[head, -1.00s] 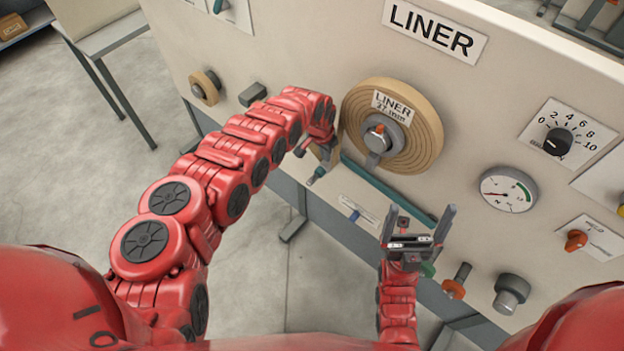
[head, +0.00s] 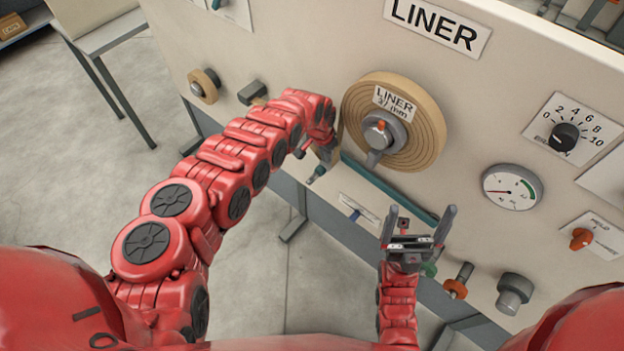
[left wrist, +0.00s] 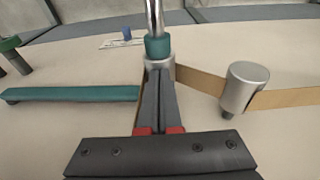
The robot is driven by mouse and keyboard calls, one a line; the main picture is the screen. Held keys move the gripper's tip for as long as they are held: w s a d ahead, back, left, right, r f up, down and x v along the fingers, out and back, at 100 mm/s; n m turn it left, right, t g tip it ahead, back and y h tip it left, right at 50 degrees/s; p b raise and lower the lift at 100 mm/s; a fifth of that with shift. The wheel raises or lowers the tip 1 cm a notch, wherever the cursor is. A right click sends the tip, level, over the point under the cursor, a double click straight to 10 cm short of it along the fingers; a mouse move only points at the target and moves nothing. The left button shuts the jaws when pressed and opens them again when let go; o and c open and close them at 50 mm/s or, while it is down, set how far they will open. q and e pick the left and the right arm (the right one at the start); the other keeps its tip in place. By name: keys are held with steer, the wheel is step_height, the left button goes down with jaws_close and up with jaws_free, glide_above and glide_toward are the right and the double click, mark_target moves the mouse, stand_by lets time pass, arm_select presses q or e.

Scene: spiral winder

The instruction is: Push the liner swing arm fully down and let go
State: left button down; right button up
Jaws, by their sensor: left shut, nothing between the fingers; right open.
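The liner swing arm is a teal bar (head: 385,190) on the machine face below the liner roll. It slopes down to the right in the head view and shows in the left wrist view (left wrist: 70,93) at left, running behind my fingers. A metal rod with a teal collar (left wrist: 157,45) stands just past my fingertips, by a silver fitting. My left gripper (head: 324,158) is shut and empty at the bar's upper left end; its fingers (left wrist: 156,78) overlap the fitting, and I cannot tell whether they touch. My right gripper (head: 420,228) is open and empty, in front of the bar's lower right end.
The tan liner roll (head: 425,135) sits above the bar. A silver roller (left wrist: 245,85) with the tan strip is right of my left fingers. A gauge (head: 511,187), knobs and a grey knob (head: 514,292) are at right.

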mark_target(324, 164)
arm_select(q)
step_height(324, 164, down, 11)
steer(key=b, duration=0.9)
stand_by(0.9)
stand_by(0.4)
step_height(324, 164, up, 6)
steer(key=p, duration=0.4)
steer(key=shift+f+p, duration=0.25)
steer(key=shift+p, duration=0.1)
step_height(324, 164, up, 10)
steer(key=p, duration=0.8)
steer(key=shift+f, duration=0.2)
steer(key=shift+s+f, duration=0.1)
